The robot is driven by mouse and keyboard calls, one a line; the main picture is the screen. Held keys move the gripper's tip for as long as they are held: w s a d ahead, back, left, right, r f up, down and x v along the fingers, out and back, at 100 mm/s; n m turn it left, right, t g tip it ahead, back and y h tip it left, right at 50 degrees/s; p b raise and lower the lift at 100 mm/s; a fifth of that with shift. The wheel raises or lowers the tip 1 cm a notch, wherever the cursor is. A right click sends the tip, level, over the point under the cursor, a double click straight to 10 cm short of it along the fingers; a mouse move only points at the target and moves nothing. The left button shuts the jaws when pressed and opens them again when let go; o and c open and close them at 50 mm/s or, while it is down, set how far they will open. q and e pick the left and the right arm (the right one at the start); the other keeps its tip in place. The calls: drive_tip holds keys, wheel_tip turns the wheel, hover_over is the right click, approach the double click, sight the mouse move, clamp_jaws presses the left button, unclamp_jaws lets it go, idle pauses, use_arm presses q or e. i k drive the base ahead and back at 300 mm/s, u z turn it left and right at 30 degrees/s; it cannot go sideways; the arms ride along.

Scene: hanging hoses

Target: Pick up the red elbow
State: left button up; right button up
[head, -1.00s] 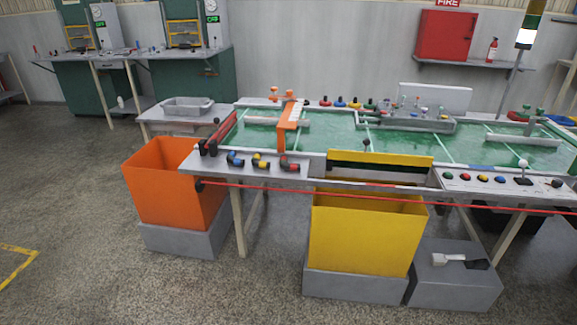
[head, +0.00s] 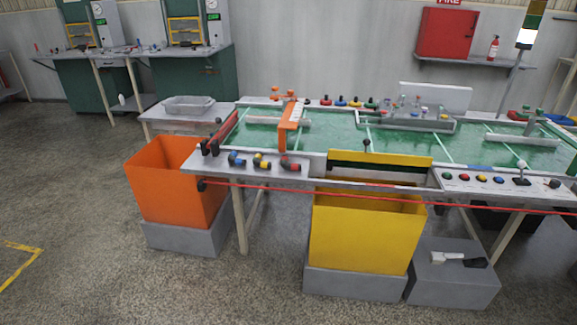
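The red elbow (head: 291,164) is a small bent pipe piece with a dark end. It lies on the grey front ledge of the table (head: 215,163), left of the yellow panel. A yellow elbow (head: 261,161) and a blue elbow (head: 236,159) lie in a row to its left, apart from it. Neither of my grippers shows in the head view.
An orange bin (head: 178,185) and a yellow bin (head: 364,240) stand before the table. A thin red bar (head: 380,199) runs along the table's front. An orange arch (head: 290,124) stands behind the elbows. Open floor lies at the front left.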

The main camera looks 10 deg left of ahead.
sight(285, 163)
drive_tip(key=z, duration=0.05)
drive_tip(key=k, duration=0.5)
drive_tip(key=u, duration=1.1)
drive_tip(key=i, duration=1.9)
drive_tip(key=z, duration=0.65)
